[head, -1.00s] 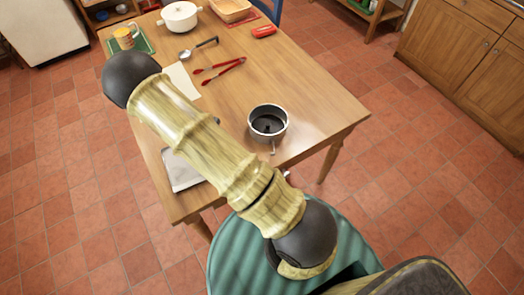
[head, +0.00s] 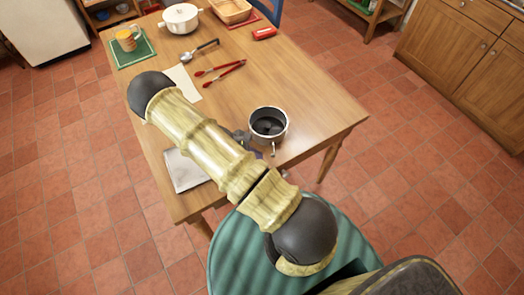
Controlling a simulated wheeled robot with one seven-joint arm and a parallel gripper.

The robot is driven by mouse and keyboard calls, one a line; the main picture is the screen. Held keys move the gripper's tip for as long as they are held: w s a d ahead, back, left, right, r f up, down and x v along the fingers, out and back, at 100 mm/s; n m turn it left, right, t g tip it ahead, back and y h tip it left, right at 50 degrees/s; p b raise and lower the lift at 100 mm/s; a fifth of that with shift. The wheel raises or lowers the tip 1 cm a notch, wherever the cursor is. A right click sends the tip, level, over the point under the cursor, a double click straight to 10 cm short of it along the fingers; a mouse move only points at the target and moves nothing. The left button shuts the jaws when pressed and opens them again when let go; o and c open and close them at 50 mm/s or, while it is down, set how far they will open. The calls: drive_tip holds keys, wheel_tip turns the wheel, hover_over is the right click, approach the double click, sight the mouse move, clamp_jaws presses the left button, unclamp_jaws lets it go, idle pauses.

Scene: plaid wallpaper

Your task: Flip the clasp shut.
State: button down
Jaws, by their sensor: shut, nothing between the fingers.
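A round metal canister (head: 268,123) with a dark inside stands open on the table near its right front edge. A thin metal piece, which looks like the clasp (head: 273,149), hangs down at its front. My gripper (head: 241,137) shows only as a small grey part just left of the canister; the rest is hidden behind my arm. It is shut with nothing held. I cannot tell whether it touches the canister.
The wooden table (head: 310,95) holds red-handled tongs (head: 220,69), a ladle (head: 200,50), a white pot (head: 180,18), a mug (head: 127,40) on a green mat, a red item (head: 264,33) and a grey cloth-like square (head: 184,172). The table right of the canister is clear.

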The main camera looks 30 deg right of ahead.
drive_tip(key=shift+s+d, duration=0.3)
drive_tip(key=shift+d, duration=0.2)
drive_tip(key=shift+s+d, duration=0.25)
drive_tip(key=shift+d, duration=0.25)
drive_tip(key=shift+w+d, duration=0.1)
drive_tip(key=shift+d, duration=0.05)
